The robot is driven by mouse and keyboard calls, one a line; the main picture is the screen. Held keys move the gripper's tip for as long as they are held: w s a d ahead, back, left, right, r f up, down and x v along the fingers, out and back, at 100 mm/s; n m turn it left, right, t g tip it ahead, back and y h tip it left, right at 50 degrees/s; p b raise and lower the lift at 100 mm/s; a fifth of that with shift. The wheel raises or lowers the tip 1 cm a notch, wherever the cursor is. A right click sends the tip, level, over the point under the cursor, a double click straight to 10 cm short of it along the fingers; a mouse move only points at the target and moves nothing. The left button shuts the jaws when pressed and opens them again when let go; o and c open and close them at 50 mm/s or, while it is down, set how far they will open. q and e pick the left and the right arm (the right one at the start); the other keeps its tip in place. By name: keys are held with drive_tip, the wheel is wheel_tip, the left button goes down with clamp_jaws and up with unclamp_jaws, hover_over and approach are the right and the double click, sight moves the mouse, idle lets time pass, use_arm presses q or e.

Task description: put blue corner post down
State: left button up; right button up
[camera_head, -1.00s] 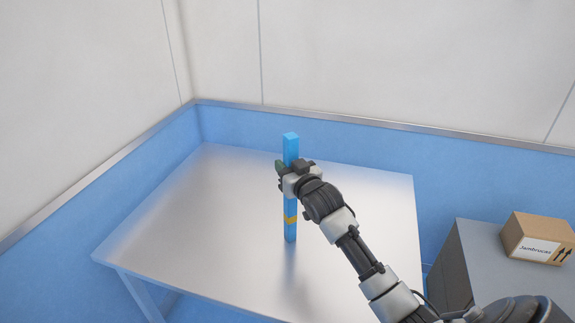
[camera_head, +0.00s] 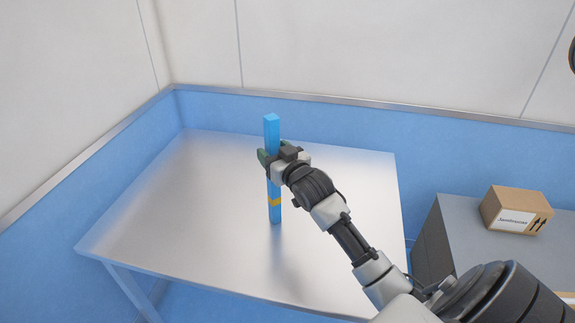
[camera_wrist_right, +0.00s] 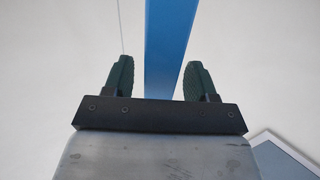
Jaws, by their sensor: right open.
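The blue corner post (camera_head: 274,189) is a tall, thin square bar with a yellow band near its lower end. It stands upright on the metal table (camera_head: 190,200), its foot appearing to rest on the top. My right gripper (camera_head: 268,158) is around the post's upper middle, its fingers open. In the right wrist view the post (camera_wrist_right: 168,45) passes between the two dark green fingers of the gripper (camera_wrist_right: 157,80), with a gap on each side. My left gripper is not in view.
A grey cabinet (camera_head: 452,245) stands right of the table, with a cardboard box (camera_head: 515,210) on top. Blue-and-white walls close off the back and left. The table top around the post is clear.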

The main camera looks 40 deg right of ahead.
drive_tip(key=s, duration=0.9)
drive_tip(key=shift+s+a+b, duration=0.25)
drive_tip(key=shift+a+b, duration=0.15)
